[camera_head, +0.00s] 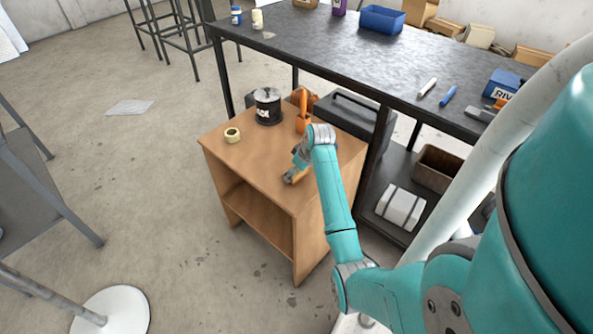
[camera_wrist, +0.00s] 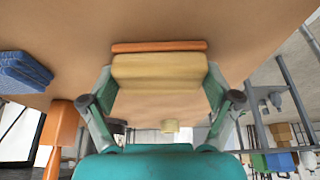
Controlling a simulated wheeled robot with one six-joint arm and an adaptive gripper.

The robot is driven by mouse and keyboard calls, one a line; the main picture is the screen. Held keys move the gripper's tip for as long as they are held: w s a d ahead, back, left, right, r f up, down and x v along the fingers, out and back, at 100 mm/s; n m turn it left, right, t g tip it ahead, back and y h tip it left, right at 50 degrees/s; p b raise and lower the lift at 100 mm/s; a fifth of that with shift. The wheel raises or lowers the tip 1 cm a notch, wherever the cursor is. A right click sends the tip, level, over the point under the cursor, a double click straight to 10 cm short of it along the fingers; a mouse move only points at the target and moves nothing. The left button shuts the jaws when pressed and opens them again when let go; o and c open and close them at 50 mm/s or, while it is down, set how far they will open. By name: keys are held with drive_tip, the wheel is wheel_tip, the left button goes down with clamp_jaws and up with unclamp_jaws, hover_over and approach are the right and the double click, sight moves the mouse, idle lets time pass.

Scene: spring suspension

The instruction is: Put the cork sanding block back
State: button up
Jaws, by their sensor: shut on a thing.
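My gripper (camera_head: 296,169) is low over the wooden cabinet top (camera_head: 262,166), near its front right. In the wrist view my gripper (camera_wrist: 160,78) is shut on a pale yellow-tan block, the cork sanding block (camera_wrist: 160,68), with one finger at each end. An orange strip (camera_wrist: 160,46) lies along the block's far edge; I cannot tell whether it is part of the block. In the head view the block (camera_head: 290,178) shows only as a small yellowish patch, partly hidden by my gripper. I cannot tell whether it touches the cabinet top.
A blue ribbed item (camera_wrist: 22,71) lies left in the wrist view. A dark workbench (camera_head: 340,48) stands behind. The cabinet's front left is clear.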

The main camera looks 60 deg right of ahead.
drive_tip(key=o, duration=1)
drive_tip(key=shift+c, duration=0.2)
drive_tip(key=v, duration=1.2)
drive_tip(key=shift+r, duration=0.15)
